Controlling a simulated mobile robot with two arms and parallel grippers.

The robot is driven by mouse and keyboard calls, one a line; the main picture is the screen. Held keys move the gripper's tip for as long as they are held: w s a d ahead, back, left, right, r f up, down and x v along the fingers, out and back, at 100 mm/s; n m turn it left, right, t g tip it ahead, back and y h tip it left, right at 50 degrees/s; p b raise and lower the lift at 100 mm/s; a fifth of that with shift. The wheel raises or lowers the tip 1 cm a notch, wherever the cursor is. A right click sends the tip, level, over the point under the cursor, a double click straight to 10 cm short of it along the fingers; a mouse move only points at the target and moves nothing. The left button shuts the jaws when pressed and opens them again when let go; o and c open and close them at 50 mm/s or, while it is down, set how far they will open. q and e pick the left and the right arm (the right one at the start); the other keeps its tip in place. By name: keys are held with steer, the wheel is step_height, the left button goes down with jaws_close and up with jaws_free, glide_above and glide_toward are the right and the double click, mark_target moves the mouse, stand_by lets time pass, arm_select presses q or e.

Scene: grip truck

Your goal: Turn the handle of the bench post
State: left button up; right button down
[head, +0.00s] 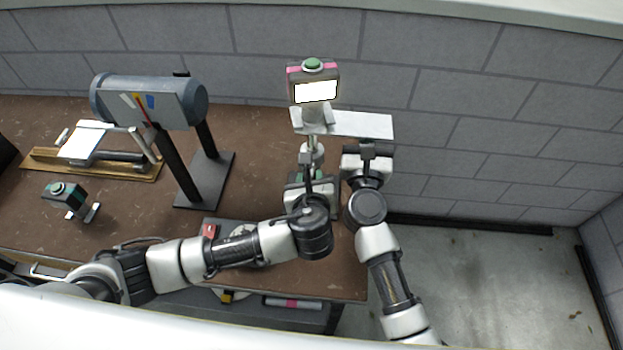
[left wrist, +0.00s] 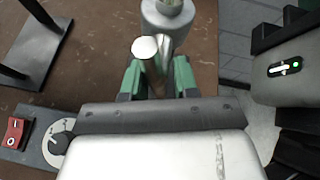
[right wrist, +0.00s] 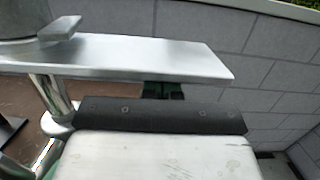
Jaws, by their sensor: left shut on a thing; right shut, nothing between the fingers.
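The bench post (head: 312,140) stands at the right end of the brown bench, with a lit screen (head: 316,92) and a green button on top. In the left wrist view, its handle (left wrist: 146,48) is a short metal rod with a round end, beside the round metal column (left wrist: 168,14). My left gripper (head: 308,170) is shut on the handle, its green fingers (left wrist: 157,78) on either side of it. My right gripper (head: 368,150) is shut and empty, just below the flat metal plate (head: 362,125) beside the post. Its green fingertips (right wrist: 163,90) show partly under the plate's edge.
A grey cylinder on a black stand (head: 150,102) and a wooden-based device (head: 95,165) are on the left of the bench (head: 262,140). A small button box (head: 65,193) lies nearer. A red switch (left wrist: 14,132) and a dial (left wrist: 60,140) sit near the front. Open floor (head: 480,275) lies right.

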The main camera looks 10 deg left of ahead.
arm_select(q)
steer(key=shift+f+m, duration=0.1)
steer(key=shift+m, duration=0.3)
stand_by(0.3)
steer(key=o, duration=0.8)
steer(key=shift+y, duration=0.4)
steer(key=shift+o, duration=0.2)
steer(key=shift+s, duration=0.1)
steer(key=v, duration=1.2)
steer(key=shift+a, duration=0.1)
